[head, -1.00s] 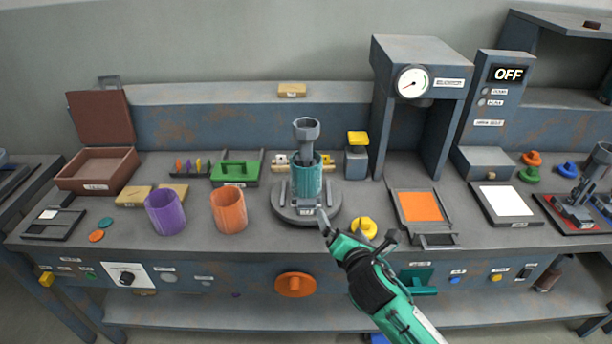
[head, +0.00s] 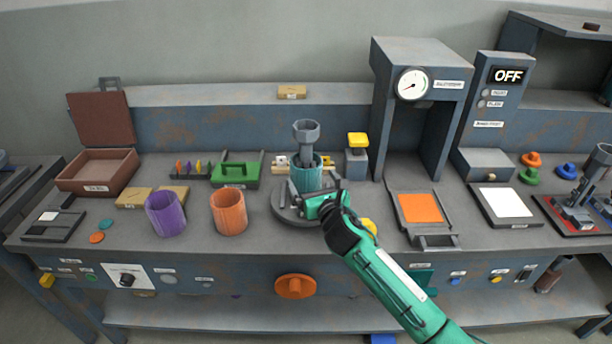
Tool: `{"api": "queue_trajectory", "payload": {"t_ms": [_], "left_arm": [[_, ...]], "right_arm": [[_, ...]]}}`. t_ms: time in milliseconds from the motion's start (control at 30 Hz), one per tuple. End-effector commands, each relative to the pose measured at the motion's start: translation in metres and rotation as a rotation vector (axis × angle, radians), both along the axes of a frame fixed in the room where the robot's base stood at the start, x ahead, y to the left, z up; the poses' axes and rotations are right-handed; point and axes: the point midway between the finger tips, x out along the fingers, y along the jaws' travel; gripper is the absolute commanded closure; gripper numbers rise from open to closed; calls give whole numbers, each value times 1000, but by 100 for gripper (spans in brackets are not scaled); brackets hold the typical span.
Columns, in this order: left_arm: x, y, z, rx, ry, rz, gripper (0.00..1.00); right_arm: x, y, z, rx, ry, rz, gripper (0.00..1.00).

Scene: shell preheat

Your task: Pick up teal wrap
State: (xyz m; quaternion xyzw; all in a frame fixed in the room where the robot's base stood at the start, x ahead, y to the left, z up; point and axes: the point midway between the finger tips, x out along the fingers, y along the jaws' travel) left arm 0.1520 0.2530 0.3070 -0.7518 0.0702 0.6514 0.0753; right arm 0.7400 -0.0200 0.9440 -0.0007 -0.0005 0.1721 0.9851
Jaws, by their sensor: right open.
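The teal wrap (head: 305,176) is a ribbed upright sleeve around the grey post (head: 306,132) on the round grey stand (head: 285,213). The post's wider head rises above it. My right gripper (head: 312,205) is open at the front right of the wrap, low over the stand. It hides the wrap's lower front and part of the stand. I cannot tell whether the fingers touch the wrap. My left gripper is not in view.
An orange cup (head: 229,212) and a purple cup (head: 165,214) stand left of the stand. A yellow knob (head: 369,227) is partly hidden by my right arm. The gauge press (head: 420,55) stands behind on the right.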

Motion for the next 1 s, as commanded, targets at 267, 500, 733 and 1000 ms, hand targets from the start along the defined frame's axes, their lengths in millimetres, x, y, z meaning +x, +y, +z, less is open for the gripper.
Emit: {"api": "queue_trajectory", "payload": {"t_ms": [267,500,733,1000], "left_arm": [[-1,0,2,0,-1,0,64],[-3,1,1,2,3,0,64],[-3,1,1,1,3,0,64],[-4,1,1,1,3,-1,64]], "right_arm": [[23,11,0,3,2,-1,0],[46,19,-2,2,2,-1,0],[49,20,-2,2,2,0,0],[49,20,-2,2,2,0,37]]}}
